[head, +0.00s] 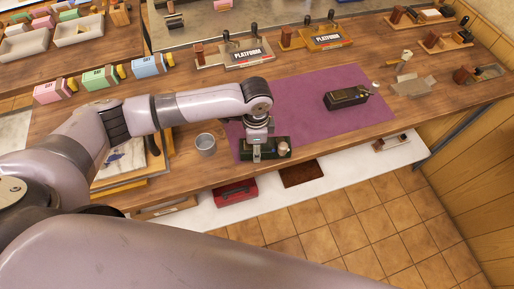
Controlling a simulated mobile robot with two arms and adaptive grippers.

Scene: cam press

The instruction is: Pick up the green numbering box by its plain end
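A dark green box (272,155) with a cream round knob at its right end lies at the front edge of the purple mat. My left gripper (257,155) points down over the box's left and middle part, away from the knob. The fingertips overlap the box, and the gripper hides part of it. Whether the fingers are closed on it is too small to tell. A similar dark, nearly black box (346,98) lies farther back on the mat, with a pale piece near its right end. My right gripper is not in view.
A grey cup (206,144) stands close to the left of the gripper. Pink, green (100,78) and blue boxes stand at the back left. Platform stands (247,55) line the back. The purple mat (310,110) is clear between the two dark boxes.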

